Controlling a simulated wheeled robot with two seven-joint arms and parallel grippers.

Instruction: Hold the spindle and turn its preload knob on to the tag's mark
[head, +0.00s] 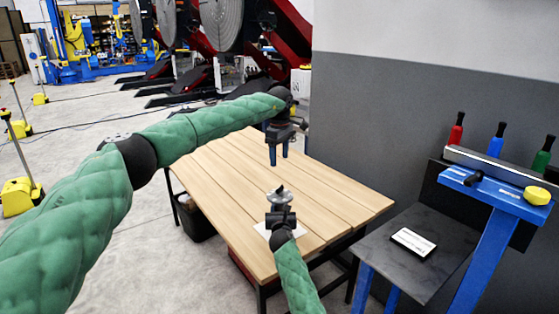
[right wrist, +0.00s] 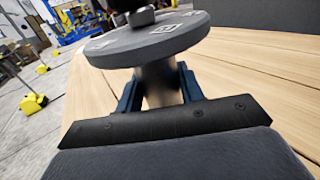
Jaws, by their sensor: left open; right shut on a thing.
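The spindle (head: 279,193) stands over the wooden table in the head view.
The wooden table (head: 335,200) is mostly clear, with a white sheet (head: 264,229) beneath my right gripper. At right, a grey bench (head: 440,225) has a blue frame with red, blue and green handled tools and a yellow round object (head: 537,195). A grey wall stands behind.

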